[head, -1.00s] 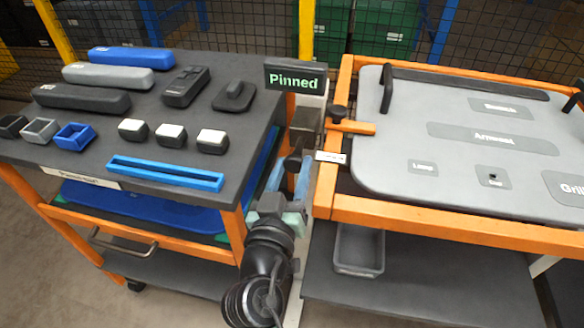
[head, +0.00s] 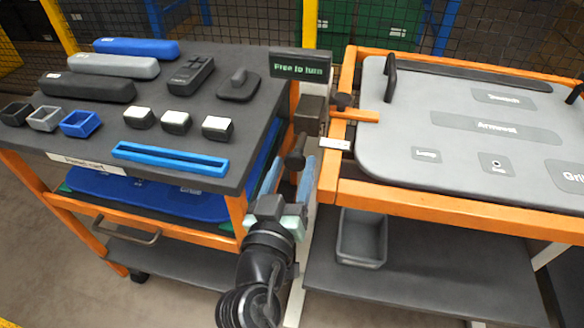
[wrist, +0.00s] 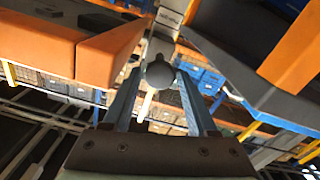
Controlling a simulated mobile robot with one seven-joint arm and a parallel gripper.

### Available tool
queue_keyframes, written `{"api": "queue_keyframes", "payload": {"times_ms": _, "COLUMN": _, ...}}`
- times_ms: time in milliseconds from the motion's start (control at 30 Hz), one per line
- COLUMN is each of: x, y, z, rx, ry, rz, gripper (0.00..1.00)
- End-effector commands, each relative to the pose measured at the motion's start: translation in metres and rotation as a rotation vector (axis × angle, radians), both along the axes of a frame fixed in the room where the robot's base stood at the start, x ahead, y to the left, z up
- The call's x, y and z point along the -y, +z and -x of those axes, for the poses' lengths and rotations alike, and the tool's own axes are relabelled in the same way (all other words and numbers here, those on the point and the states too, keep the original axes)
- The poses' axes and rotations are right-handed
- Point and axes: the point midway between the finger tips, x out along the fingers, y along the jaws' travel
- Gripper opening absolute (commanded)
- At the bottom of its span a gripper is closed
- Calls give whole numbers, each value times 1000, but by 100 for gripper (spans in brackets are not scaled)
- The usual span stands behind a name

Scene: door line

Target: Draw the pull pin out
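The pull pin's dark round knob (head: 296,159) sticks out toward me below the dark block on the post between the two carts. My gripper (head: 288,176) has one finger on each side of the knob. In the wrist view the knob (wrist: 160,75) sits between the fingertips (wrist: 160,80), which look shut on it. The pin's shaft is mostly hidden behind the knob. The small sign (head: 300,66) above the post reads "Free to turn".
An orange lever with a black knob (head: 355,116) lies right of the post, by the grey panel (head: 400,150). The left cart's dark top (head: 240,120) holds blocks, small boxes and a blue tray (head: 170,158). A grey bin (head: 361,240) sits low on the right.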

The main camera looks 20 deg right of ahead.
Motion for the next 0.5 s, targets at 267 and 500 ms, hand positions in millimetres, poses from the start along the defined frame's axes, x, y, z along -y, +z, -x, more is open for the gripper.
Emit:
{"api": "queue_keyframes", "payload": {"times_ms": 267, "x": -8, "y": -1, "z": 11, "rx": 0, "ry": 2, "rz": 0, "gripper": 58}}
{"api": "queue_keyframes", "payload": {"times_ms": 500, "x": -37, "y": -3, "z": 53, "rx": -2, "ry": 4, "rz": 0, "gripper": 58}}
